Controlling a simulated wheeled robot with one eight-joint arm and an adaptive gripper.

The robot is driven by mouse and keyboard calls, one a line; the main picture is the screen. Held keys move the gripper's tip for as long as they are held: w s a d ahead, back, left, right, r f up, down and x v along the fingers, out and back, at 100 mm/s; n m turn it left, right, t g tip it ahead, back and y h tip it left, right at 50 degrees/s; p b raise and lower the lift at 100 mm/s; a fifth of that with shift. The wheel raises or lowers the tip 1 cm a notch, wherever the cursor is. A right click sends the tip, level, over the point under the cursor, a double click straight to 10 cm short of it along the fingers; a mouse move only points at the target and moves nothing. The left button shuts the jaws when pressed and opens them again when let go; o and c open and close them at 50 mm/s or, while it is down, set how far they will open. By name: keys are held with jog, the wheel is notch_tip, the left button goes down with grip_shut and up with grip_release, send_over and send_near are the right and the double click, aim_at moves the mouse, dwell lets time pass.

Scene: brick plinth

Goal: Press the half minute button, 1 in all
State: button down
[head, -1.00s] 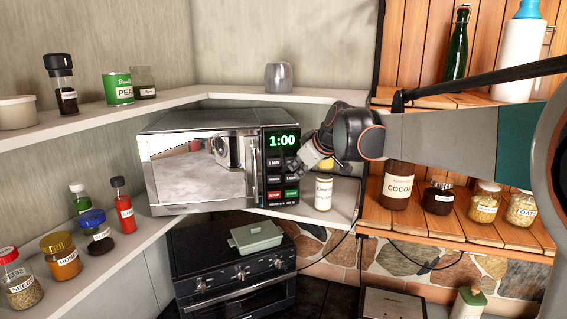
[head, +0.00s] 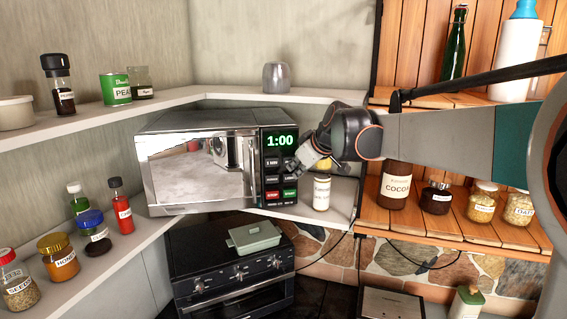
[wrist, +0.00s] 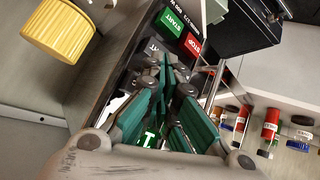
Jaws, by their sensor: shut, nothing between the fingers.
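The microwave (head: 195,165) stands on a shelf, and its control panel (head: 280,205) is at its right side. The display (head: 280,141) reads 1:00. Below it are two columns of dark buttons, with a red stop button (head: 273,195) and a green start button (head: 290,194) at the bottom. My gripper (head: 292,165) is shut and empty, its tip at the panel's right column. I cannot tell whether it touches. In the wrist view my gripper (wrist: 168,75) covers most dark buttons; start (wrist: 172,20) and stop (wrist: 194,44) show. I cannot read a half minute label.
A white-labelled jar (head: 321,192) stands close below my gripper, right of the microwave. A cocoa jar (head: 394,187) and other jars stand on the wooden shelf. A grey cup (head: 277,77) is on the shelf above. An oven (head: 232,275) is below.

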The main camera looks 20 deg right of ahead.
jog(key=shift+w, duration=0.15)
jog(key=shift+w, duration=0.3)
jog(key=shift+w+d, duration=0.15)
jog(key=shift+w, duration=0.7)
dwell(1.1)
jog(key=shift+s, duration=1.3)
jog(key=s, duration=0.3)
jog(key=s+a, duration=0.1)
jog(key=s, duration=0.1)
dwell(0.3)
